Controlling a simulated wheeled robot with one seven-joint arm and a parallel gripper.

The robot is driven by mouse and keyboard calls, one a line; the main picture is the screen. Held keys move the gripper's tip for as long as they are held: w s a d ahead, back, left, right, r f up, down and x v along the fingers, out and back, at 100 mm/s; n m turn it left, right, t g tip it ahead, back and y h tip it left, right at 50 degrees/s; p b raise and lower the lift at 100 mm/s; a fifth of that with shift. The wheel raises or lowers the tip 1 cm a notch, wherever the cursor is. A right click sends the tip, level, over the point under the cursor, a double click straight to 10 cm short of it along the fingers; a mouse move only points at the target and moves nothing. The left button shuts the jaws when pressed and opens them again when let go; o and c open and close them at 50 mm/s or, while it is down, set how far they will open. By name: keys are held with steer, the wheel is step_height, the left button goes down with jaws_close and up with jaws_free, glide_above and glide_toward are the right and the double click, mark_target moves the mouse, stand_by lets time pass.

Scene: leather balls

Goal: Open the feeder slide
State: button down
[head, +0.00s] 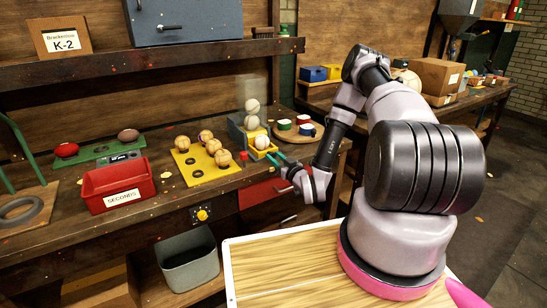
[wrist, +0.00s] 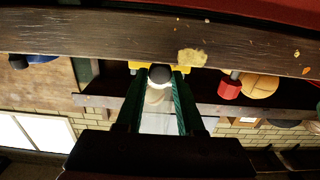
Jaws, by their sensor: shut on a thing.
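The ball feeder (head: 237,135) is a grey block with a clear tube of pale balls, at the right part of the workbench. Its yellow slide (head: 259,153) sits low at the front, with a pale ball (head: 262,142) above it. In the wrist view, part of the yellow slide (wrist: 184,69) shows behind a dark round knob (wrist: 159,74). My gripper (head: 284,172) is at the bench's front edge by the feeder. Its green fingers (wrist: 160,88) are shut on the knob in the wrist view. The exact contact is partly hidden.
A red knob (head: 243,156) stands beside the slide. A red SECONDS bin (head: 118,187) stands farther left. A red drawer (head: 262,193) is below.

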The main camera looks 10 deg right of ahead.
steer(key=c, duration=0.6)
jaws_free()
steer(key=shift+o, duration=0.2)
steer(key=v, duration=1)
steer(key=shift+s, duration=0.4)
steer(key=shift+d, duration=0.15)
